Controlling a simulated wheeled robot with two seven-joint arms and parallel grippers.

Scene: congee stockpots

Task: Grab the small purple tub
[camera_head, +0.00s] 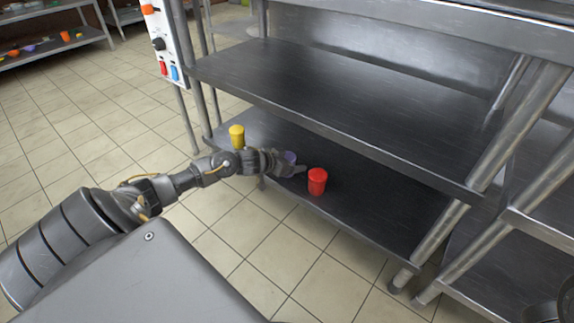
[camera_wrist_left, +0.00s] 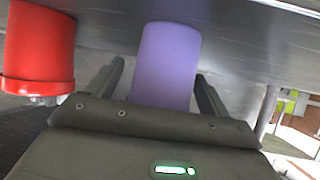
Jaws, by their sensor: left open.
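The small purple tub (camera_head: 290,157) is on the lower shelf, mostly hidden behind my left gripper (camera_head: 297,167) in the head view. In the left wrist view the purple tub (camera_wrist_left: 168,62) stands between the two fingers of my left gripper (camera_wrist_left: 161,72). The fingers are open, one on each side of it, with a visible gap on the left side; contact on the right cannot be told.
A red tub (camera_head: 317,181) stands just right of the gripper on the lower shelf (camera_head: 375,205), and a yellow tub (camera_head: 237,136) stands to the left. The upper shelf (camera_head: 330,85) is bare and hangs above the arm. Metal legs (camera_head: 441,232) bound the right end.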

